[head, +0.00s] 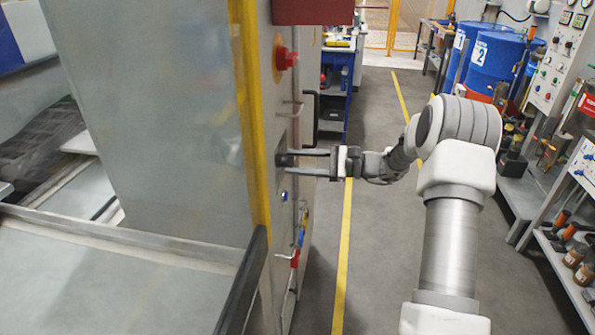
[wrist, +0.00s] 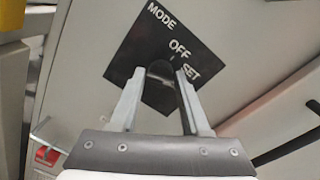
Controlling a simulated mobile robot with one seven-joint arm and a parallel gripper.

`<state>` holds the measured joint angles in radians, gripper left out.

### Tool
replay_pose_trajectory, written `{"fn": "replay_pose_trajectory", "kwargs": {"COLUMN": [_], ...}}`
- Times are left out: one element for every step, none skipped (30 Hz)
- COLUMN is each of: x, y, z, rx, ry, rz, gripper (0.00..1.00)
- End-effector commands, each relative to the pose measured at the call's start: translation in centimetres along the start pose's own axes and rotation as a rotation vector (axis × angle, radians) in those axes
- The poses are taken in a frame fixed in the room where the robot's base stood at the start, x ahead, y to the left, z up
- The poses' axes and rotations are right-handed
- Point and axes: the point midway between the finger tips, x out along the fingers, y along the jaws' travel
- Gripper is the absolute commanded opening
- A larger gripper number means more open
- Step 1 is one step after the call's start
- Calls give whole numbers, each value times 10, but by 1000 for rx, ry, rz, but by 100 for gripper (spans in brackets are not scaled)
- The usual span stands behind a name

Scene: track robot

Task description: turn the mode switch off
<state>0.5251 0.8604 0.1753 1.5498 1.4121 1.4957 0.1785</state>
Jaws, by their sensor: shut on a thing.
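The mode switch (wrist: 160,69) is a dark knob on a black plate (wrist: 135,55) lettered MODE, OFF and SET in the wrist view. The plate appears tilted in that view. The two grey fingers of my gripper (wrist: 160,80) are closed on the sides of the knob. A small pale mark shows near the knob's upper right, by the lettering; I cannot tell exactly which position it marks. In the head view my gripper (head: 284,160) reaches left to the side panel of the machine cabinet, where the fingers hide most of the knob.
A red button (head: 287,58) sits above the switch on the cabinet panel (head: 284,110), with a black handle (head: 311,118) beside it. A blue button (head: 284,196) is just below. Blue barrels (head: 495,60) and shelves stand at right. The grey floor aisle (head: 385,250) is clear.

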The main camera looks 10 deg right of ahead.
Motion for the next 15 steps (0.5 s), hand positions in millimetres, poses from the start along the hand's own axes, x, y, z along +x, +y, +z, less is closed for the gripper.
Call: {"fn": "replay_pose_trajectory", "kwargs": {"x": [-1, -2, -2, -1, -1, -1, -1, -1, -1, -1, -1, -1, -1, -1, -1], "y": [0, 0, 0, 0, 0, 1, 1, 1, 1, 1, 1, 1, 1, 1, 1], "z": [-4, -4, -4, -3, -3, -4, -4, -3, -3, -3, -4, -3, -3, -3, -3], "rx": [-50, -78, -116, -146, -174, -212, -240, -270, -308, -336, -364, -402, -432, -460, -497], "ry": [4, 6, 8, 10, 12, 14, 15, 17, 19, 21, 23, 25, 27, 28, 30], "rz": [-6, -6, -6, -6, -6, -6, -5, -5, -5, -5, -5, -6, -6, -6, -6], "gripper": [0, 0, 0, 0, 0, 0, 0, 0, 0, 0, 0, 0, 0, 0, 0]}}
